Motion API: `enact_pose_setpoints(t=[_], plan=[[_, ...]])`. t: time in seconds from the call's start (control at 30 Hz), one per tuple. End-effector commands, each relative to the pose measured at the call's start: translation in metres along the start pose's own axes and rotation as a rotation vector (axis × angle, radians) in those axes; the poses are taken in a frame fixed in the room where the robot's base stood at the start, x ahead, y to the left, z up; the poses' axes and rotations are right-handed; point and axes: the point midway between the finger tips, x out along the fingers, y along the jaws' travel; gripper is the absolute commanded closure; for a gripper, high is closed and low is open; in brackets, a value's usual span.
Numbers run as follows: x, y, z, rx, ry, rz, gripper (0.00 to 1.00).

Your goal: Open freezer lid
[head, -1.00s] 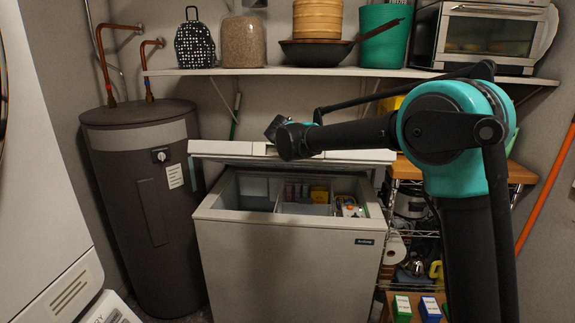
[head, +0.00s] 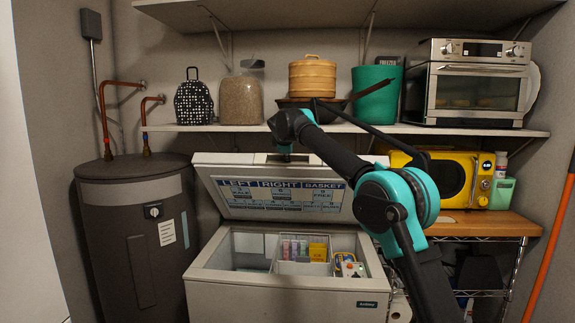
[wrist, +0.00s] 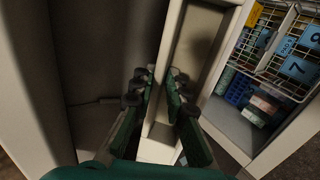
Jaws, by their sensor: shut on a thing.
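The white chest freezer (head: 290,297) stands against the back wall with its lid (head: 230,203) raised and tilted back. The lid's inner face carries a chart headed LEFT, RIGHT, BASKET. Inside the freezer are a divider and several small coloured packages (head: 294,249). My gripper (head: 285,155) is at the lid's top edge, near its middle. In the wrist view, my gripper (wrist: 163,92) has its two fingers on either side of a pale strip of the lid (wrist: 188,60), shut on it. Baskets with numbered blue tags (wrist: 298,68) show inside the freezer at right.
A shelf (head: 230,128) above the freezer holds a dotted bag, a steamer (head: 318,76), a teal bin and a toaster oven (head: 475,85). A dark water heater (head: 140,240) stands at left. A yellow microwave (head: 455,178) sits on a rack at right.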

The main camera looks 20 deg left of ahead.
Motion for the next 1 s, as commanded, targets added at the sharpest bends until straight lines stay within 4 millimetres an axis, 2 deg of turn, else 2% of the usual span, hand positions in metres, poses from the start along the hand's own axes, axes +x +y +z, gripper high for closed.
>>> enact_pose_setpoints(t=[0.2, 0.57, 0.6, 0.7, 1.0], plan=[[0.002, 0.0076, 0.0, 0.0, 0.0, 0.001, 1.0], [0.0024, 0.008, 0.0, 0.0, 0.0, 0.001, 1.0], [0.0024, 0.008, 0.0, 0.0, 0.0, 0.001, 0.85], [0.0023, 0.0079, -0.0001, 0.0, 0.0, 0.001, 0.73], [0.0013, 0.0079, -0.0001, 0.0, 0.0, 0.0, 0.71]])
